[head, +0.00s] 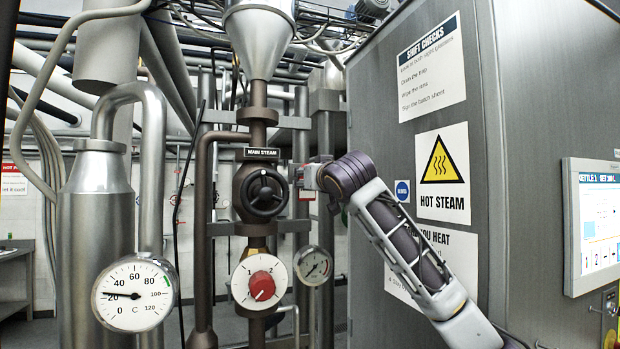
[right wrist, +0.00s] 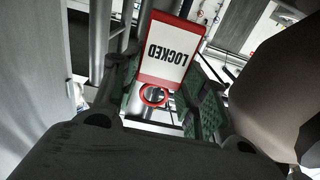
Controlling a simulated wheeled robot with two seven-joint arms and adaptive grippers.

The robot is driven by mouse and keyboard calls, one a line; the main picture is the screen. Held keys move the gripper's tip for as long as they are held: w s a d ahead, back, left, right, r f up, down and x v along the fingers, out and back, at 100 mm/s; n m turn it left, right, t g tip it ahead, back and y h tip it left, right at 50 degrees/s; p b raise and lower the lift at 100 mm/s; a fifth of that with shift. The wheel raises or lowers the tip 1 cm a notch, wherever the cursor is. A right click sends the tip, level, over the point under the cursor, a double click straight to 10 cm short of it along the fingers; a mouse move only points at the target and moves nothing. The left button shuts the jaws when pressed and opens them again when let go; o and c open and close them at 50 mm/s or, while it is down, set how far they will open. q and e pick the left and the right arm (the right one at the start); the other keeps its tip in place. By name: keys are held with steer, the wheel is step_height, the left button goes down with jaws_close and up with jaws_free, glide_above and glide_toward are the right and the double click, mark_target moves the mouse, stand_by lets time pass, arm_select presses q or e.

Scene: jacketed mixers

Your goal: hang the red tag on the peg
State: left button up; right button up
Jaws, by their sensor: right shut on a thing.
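The red tag (right wrist: 166,52) is a white card with a red border reading LOCKED, upside down in the right wrist view. A red ring (right wrist: 153,96) shows at its lower edge there. My right gripper (right wrist: 160,92) is shut on the tag, with green finger pads on either side. In the head view my right gripper (head: 308,178) is just right of the black MAIN STEAM handwheel (head: 264,192). A little red and white of the tag shows at its tip. I cannot make out the peg in either view. My left gripper is not in view.
A red-knobbed dial (head: 262,282) and a small gauge (head: 313,265) sit below the handwheel. A large thermometer dial (head: 133,294) is at left. A steel cabinet (head: 400,165) with signs and a screen (head: 597,225) fills the right. Pipes crowd the middle.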

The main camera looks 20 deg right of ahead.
steer(key=shift+w+a+f+p, duration=0.1)
steer(key=shift+w+f+p, duration=0.2)
steer(key=shift+w, duration=0.65)
steer(key=shift+w+f+p, duration=0.15)
steer(key=shift+w+f, duration=0.1)
steer(key=shift+w, duration=0.65)
steer(key=o, duration=0.8)
steer(key=s, duration=1.2)
steer(key=shift+d+f, duration=0.15)
steer(key=shift+d, duration=0.1)
stand_by(0.3)
